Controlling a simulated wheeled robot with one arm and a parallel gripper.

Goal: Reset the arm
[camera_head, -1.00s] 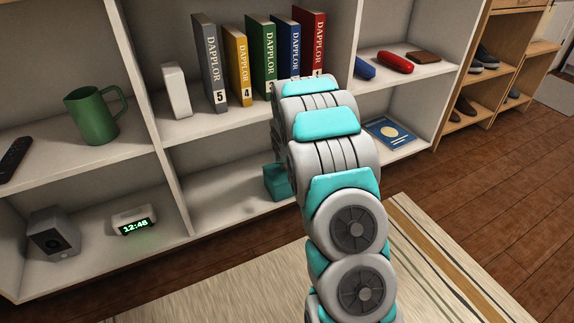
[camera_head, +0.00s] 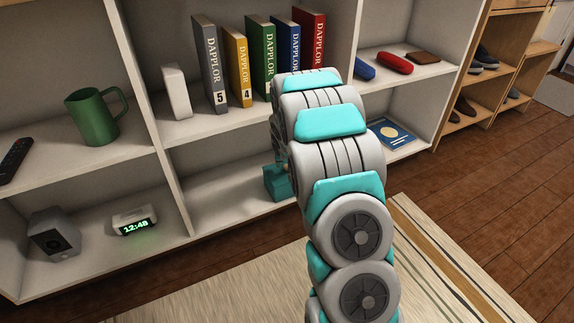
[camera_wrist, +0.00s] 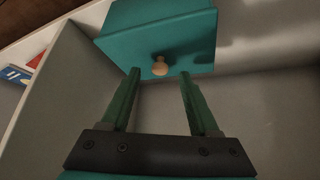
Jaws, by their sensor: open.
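My gripper (camera_wrist: 160,74) is open in the wrist view, with its two green fingers apart and nothing held between them. A teal box (camera_wrist: 165,35) with a round wooden knob (camera_wrist: 160,67) is just ahead of the fingertips. The knob appears between the fingertips in the picture; I cannot tell the exact gap in depth. In the head view the teal box (camera_head: 276,184) stands on the lower middle shelf, partly hidden by my arm. My arm (camera_head: 335,165) reaches forward toward the shelf, and the gripper is hidden behind it there.
A white shelf unit holds a green mug (camera_head: 93,116), several binders (camera_head: 210,65), a clock (camera_head: 134,221), a speaker (camera_head: 54,234) and a blue booklet (camera_head: 390,133). Shelf dividers and boards bound the space around the gripper. A striped rug (camera_head: 245,290) lies in front.

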